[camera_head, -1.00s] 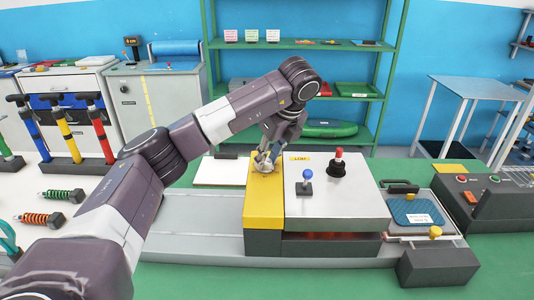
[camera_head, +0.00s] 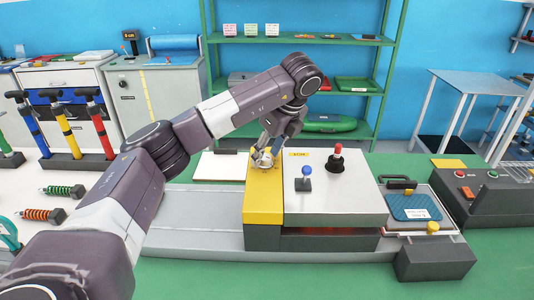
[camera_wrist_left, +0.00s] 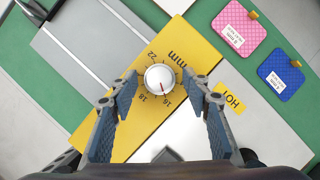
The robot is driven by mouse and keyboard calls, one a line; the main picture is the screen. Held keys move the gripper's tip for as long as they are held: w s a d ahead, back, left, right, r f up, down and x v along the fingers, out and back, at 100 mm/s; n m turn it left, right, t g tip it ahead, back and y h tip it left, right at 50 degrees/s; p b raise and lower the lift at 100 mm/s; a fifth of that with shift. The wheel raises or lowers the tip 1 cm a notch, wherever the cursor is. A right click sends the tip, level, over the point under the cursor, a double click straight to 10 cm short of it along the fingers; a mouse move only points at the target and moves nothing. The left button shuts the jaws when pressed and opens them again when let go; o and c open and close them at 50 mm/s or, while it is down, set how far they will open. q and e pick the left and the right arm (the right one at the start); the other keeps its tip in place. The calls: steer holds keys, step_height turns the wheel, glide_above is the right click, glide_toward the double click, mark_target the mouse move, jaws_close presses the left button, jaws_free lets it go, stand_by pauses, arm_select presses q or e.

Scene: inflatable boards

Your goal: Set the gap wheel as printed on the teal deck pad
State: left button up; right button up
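The gap wheel (camera_wrist_left: 160,79) is a round silver knob on a yellow panel (camera_wrist_left: 182,42), with a printed scale around it showing 22, 18, 16 and mm. Its red pointer points near 16. My left gripper (camera_head: 263,158) is over the yellow panel in the head view. In the left wrist view its fingers (camera_wrist_left: 160,88) are open on both sides of the wheel, with gaps visible. The teal deck pad (camera_head: 415,207) lies at the right of the machine with a white label, too small to read. My right gripper is not in view.
The machine's top carries a blue-knobbed lever (camera_head: 307,175), a red-knobbed lever (camera_head: 337,157) and a yellow HOT label (camera_wrist_left: 229,98). A pink pad (camera_wrist_left: 239,26) and a blue pad (camera_wrist_left: 280,74) lie beyond. A control box (camera_head: 483,192) stands at right.

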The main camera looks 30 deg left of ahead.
arm_select(q)
steer(key=v, duration=1.2)
steer(key=shift+f, duration=0.1)
stand_by(0.5)
